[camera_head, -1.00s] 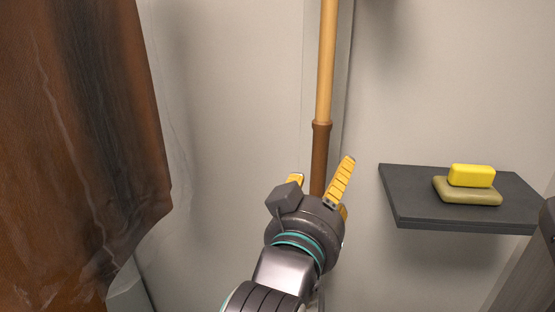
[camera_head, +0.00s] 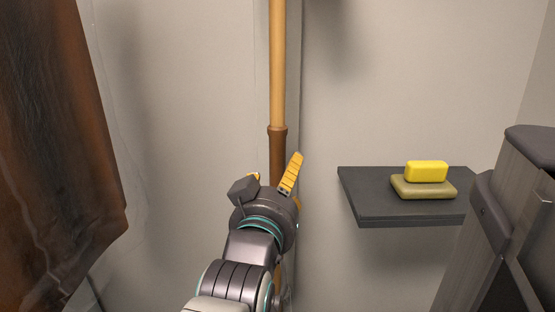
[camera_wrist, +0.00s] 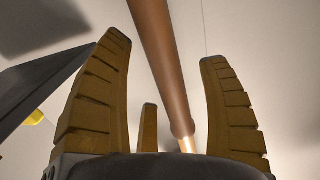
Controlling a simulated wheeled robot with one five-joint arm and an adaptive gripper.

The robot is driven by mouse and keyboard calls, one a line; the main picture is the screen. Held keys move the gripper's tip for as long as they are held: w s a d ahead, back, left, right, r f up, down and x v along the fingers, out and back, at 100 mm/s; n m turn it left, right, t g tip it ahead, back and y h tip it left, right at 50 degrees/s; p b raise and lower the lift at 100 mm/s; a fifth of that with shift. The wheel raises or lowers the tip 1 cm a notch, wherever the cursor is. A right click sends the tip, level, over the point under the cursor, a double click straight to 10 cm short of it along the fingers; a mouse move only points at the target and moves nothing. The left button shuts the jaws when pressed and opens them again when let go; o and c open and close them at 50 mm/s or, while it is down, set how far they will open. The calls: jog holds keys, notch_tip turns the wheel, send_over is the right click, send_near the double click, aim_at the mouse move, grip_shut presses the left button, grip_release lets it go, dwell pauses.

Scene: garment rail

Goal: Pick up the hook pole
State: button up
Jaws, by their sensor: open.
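The hook pole (camera_head: 278,80) stands upright against the pale wall in the head view, light wood above and darker brown below a raised collar. Its top and lower end are out of view. My gripper (camera_head: 275,170) is in front of its dark lower part, fingers pointing up and spread apart. In the wrist view, the brown part of the pole (camera_wrist: 158,45) runs between the spread yellow fingers of my gripper (camera_wrist: 165,50), closer to the right one in the lower part. The fingers are not closed on it. I cannot tell how deep it lies between them.
A dark wall shelf (camera_head: 400,212) to the right carries a yellow block (camera_head: 426,171) on an olive block (camera_head: 424,187). A brown garment (camera_head: 55,160) hangs on the left. A dark grey upright structure (camera_head: 515,200) stands at the right edge.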

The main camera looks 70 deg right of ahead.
jog(key=shift+w+d+b, duration=0.1)
jog(key=shift+d+b, duration=0.3)
jog(key=shift+d, duration=0.3)
jog(key=c, duration=1.4)
